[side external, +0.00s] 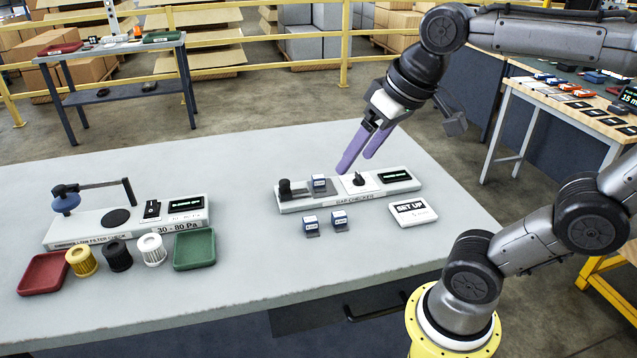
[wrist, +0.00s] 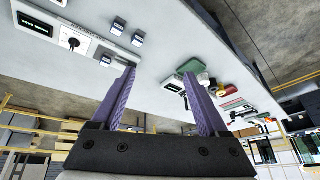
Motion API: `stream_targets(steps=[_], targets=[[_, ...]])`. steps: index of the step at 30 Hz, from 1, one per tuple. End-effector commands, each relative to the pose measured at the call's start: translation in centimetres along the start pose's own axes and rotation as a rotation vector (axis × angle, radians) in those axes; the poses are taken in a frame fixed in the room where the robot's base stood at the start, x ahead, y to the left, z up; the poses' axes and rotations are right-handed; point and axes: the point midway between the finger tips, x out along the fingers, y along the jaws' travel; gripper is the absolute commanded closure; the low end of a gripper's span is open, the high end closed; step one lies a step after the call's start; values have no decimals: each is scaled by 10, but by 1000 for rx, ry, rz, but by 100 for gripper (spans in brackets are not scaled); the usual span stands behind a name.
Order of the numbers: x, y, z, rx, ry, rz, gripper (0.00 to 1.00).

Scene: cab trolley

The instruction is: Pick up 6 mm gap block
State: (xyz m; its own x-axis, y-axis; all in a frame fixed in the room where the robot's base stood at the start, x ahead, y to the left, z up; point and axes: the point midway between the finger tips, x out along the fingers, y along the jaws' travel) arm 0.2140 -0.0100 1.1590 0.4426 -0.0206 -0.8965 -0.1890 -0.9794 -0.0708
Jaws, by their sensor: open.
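Three small blocks with white-and-blue labels are in view; the labels are too small to read, so I cannot tell which is the 6 mm gap block. Two stand on the table in front of the gap checker, a left block (side external: 311,225) and a right block (side external: 339,220). A third block (side external: 319,182) sits on the gap checker (side external: 300,204). The wrist view also shows the three blocks, one of them on the checker (wrist: 106,61). My gripper (side external: 356,162), with purple fingers, is open and empty above the checker, touching none of the blocks.
A SET UP card (side external: 413,212) lies right of the blocks. The checker carries a dark post (side external: 291,190) and a knob (side external: 359,179). A filter check station (side external: 125,222) with trays and several filters is at the left. Table between the stations is clear.

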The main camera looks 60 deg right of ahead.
Motion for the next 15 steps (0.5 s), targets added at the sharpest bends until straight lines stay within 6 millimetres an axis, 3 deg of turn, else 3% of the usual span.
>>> stream_targets(steps=[3,8,15], targets=[[4,8,-50,105,-53,36,22],[26,31,-110,245,-128,86,22],[92,92,-176,439,-249,156,22]])
